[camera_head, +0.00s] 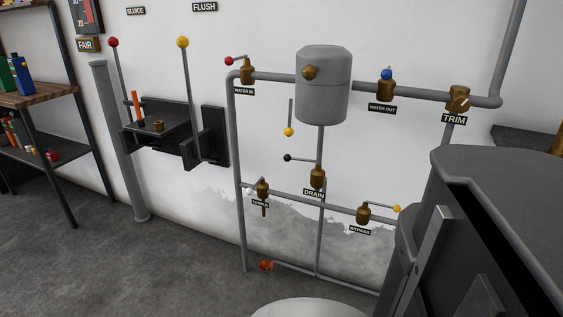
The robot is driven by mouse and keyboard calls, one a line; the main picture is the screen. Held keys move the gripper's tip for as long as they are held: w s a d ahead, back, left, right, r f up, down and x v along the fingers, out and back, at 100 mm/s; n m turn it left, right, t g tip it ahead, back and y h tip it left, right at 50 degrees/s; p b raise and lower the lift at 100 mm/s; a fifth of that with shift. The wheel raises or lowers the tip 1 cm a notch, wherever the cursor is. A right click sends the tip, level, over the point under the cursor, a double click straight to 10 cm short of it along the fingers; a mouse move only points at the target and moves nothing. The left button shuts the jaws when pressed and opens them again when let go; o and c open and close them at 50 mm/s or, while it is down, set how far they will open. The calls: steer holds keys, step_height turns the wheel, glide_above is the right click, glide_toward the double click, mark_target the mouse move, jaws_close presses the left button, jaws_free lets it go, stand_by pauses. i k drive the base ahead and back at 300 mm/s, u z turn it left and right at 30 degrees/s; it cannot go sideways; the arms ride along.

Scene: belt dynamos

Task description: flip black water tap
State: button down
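The black water tap (287,157) has a black ball knob on a thin grey lever. The lever points left from the brass valve (318,178) labelled DRAIN, on the vertical pipe below the grey tank. It looks roughly level. Nothing touches the knob. My gripper's fingers do not show.
Nearby taps have a red knob (229,61), blue knob (386,74), yellow knob (288,132), white knob (250,191) and another yellow knob (397,209). The grey tank (323,88) sits above. A shelf (40,98) stands left. Floor (150,265) in front is clear.

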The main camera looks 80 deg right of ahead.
mark_target(287, 157)
steer(key=k, duration=1)
steer(key=z, duration=0.7)
steer(key=i, duration=1.15)
steer(key=u, duration=0.35)
